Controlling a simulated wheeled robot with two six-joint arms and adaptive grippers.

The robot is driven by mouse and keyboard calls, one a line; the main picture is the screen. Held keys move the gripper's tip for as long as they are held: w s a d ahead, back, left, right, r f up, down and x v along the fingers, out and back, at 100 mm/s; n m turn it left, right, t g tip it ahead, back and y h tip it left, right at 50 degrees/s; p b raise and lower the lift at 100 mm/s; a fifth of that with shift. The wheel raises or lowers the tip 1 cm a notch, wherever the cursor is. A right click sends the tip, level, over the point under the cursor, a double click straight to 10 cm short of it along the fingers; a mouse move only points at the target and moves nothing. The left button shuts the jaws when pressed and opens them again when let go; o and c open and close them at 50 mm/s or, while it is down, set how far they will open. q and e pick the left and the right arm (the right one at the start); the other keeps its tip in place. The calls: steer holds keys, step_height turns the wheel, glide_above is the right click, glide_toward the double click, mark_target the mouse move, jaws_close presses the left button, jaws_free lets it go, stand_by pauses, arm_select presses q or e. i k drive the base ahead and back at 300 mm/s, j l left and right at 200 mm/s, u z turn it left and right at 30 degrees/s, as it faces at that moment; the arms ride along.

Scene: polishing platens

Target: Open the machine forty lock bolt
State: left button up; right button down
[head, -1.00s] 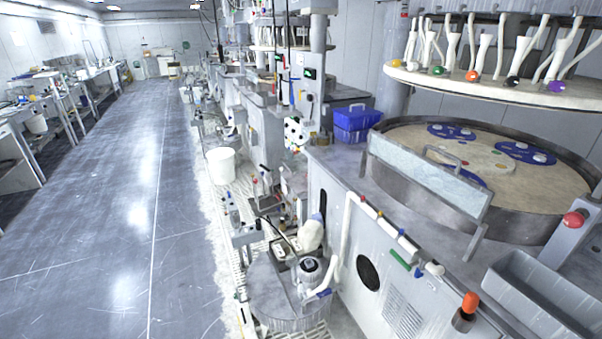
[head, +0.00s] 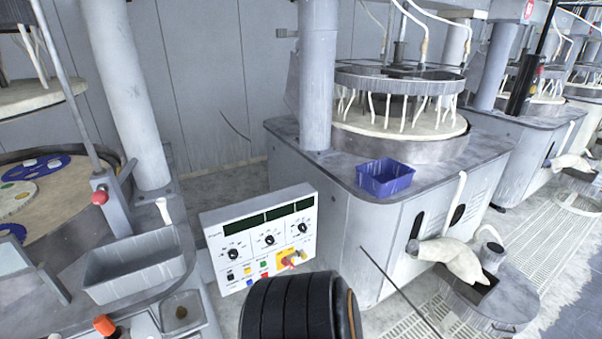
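Polishing machines stand in the head view. One machine (head: 368,225) in the middle has a grey cabinet, a round platen and a raised upper plate (head: 400,82) with white hoses. Another machine's platen (head: 75,206) shows at the left with blue carriers. No lock bolt can be made out for certain, and no machine number is readable. A grey post with a red knob (head: 99,197) stands at the left platen's edge. Neither of my grippers is in view.
A control panel (head: 262,236) with dials and coloured buttons stands between the machines. A black ribbed cylinder (head: 290,308) is close at the bottom. A blue bin (head: 385,178) and a grey tray (head: 135,268) sit on the machine tops. Grating floor (head: 530,245) lies at the right.

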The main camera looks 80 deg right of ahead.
mark_target(304, 256)
steer(key=z, duration=2.65)
